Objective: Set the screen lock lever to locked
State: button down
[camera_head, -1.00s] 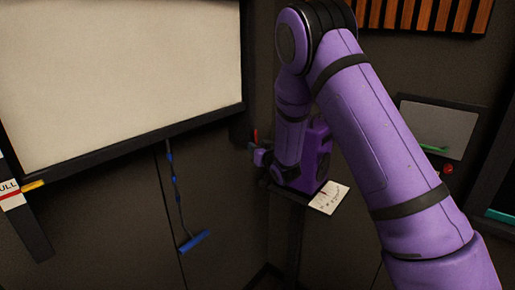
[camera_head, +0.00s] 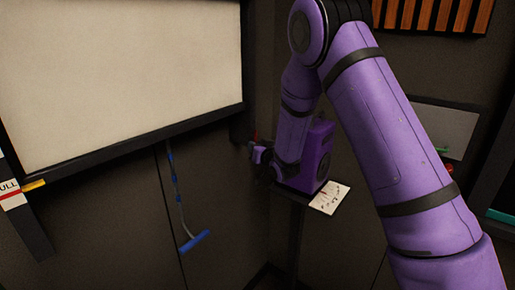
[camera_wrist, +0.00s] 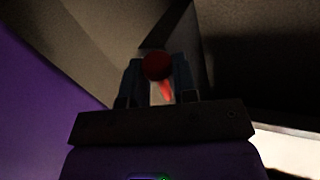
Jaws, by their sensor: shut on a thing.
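The lever has a round red knob (camera_wrist: 158,66) and a short red stem (camera_wrist: 166,91). In the wrist view the knob sits between the two dark fingers of my gripper (camera_wrist: 157,77), which is shut on it. In the head view my gripper (camera_head: 259,152) is at the wall just right of the big screen's lower right corner. A small red part of the lever (camera_head: 254,134) shows just above it. The lever's base and any lock markings are hidden or too dark to read.
A large pale screen (camera_head: 120,75) fills the upper left. A blue pull handle (camera_head: 195,241) hangs on a cord below it. A purple box (camera_head: 319,150) stands close to my forearm, with a white card (camera_head: 330,198) beside it. A grey panel (camera_head: 445,130) is at right.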

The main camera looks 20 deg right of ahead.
jog(key=shift+s+a+r+m+g+y, duration=0.45)
jog(key=shift+r+m+g, duration=0.5)
jog(key=shift+m, duration=0.8)
jog(key=shift+s+a+r+m+g+y, duration=0.3)
jog(key=shift+a+r+m+g+y, duration=0.45)
jog(key=shift+m, duration=0.95)
jog(key=shift+s+a+r+m+g+y, duration=0.35)
jog(key=shift+r+m+g, duration=0.75)
jog(key=shift+m, duration=0.65)
jog(key=shift+r, duration=0.1)
jog(key=c, duration=1.2)
grip_release()
jog(key=shift+o, duration=0.2)
jog(key=shift+s, duration=0.1)
jog(key=v, duration=1)
jog(key=shift+s+d+r, duration=0.15)
jog(key=shift+s, duration=0.05)
